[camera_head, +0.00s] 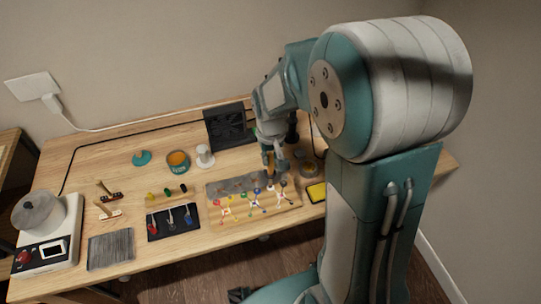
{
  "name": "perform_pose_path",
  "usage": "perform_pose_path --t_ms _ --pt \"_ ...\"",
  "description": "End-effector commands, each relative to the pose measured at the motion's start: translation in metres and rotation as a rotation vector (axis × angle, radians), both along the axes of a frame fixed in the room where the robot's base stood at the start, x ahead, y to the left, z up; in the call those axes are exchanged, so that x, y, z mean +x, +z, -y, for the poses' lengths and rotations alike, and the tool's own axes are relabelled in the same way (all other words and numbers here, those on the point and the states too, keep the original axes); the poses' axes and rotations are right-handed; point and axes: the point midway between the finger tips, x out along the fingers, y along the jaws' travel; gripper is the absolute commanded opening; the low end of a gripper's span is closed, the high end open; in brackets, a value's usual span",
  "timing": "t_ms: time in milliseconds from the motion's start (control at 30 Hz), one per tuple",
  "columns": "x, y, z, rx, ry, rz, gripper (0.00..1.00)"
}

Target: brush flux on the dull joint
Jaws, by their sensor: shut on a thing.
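My gripper (270,160) is at the back edge of the wooden work board, pointing down. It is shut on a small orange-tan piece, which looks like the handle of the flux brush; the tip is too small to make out. The board (288,212) carries a grey strip along its back and several coloured wires and parts in front. Which joint is dull cannot be told at this size. An open teal tin with amber contents (177,160), looking like the flux, stands left of the gripper, with a teal lid (142,157) lying further left.
A white bottle (205,155) and black fan unit (228,125) stand behind. A yellow sponge (316,192) and round tin (309,168) are right of the board. A black tool tray (158,232), grey mat (110,250) and white device (48,248) are left. My arm hides the table's right part.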

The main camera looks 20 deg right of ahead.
Motion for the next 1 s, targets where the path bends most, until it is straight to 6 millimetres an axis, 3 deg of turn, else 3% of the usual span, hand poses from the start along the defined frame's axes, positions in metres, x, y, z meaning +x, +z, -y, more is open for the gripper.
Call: perform_pose_path --t_ms 1000 --pt "-0.0001 -0.0081 0.0000 0.000 0.000 0.000 0.00"
